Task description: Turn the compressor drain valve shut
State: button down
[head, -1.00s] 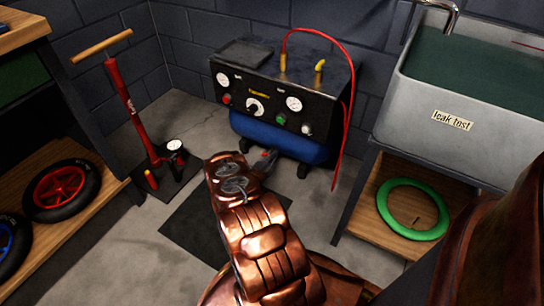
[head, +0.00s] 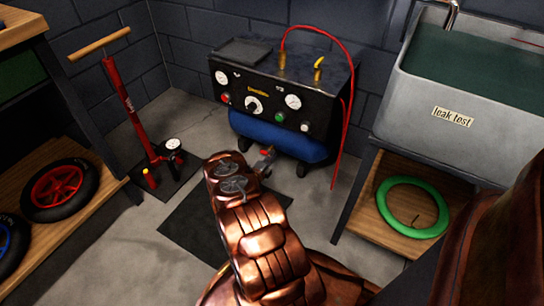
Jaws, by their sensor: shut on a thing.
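The compressor (head: 262,75) stands against the back wall, a black box with gauges and knobs above a blue tank (head: 275,135). A small red piece (head: 266,151), which looks like the drain valve's handle, shows low in front of the tank. My copper-coloured arm reaches toward it from the front. My gripper (head: 264,160) is at the red piece and shut on it. My wrist hides most of the fingers and the valve body, so the handle's exact angle is hard to tell.
A red floor pump (head: 128,105) stands to the left. A shelf with wheels (head: 60,190) is at far left. At right, the leak test sink (head: 450,115) stands above a wooden shelf with a green ring (head: 412,230). A red hose (head: 350,75) hangs down the compressor's right side.

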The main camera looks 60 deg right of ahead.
jog(key=c, duration=1.2)
grip_release()
jog(key=a, duration=1.2)
jog(key=shift+s, duration=0.25)
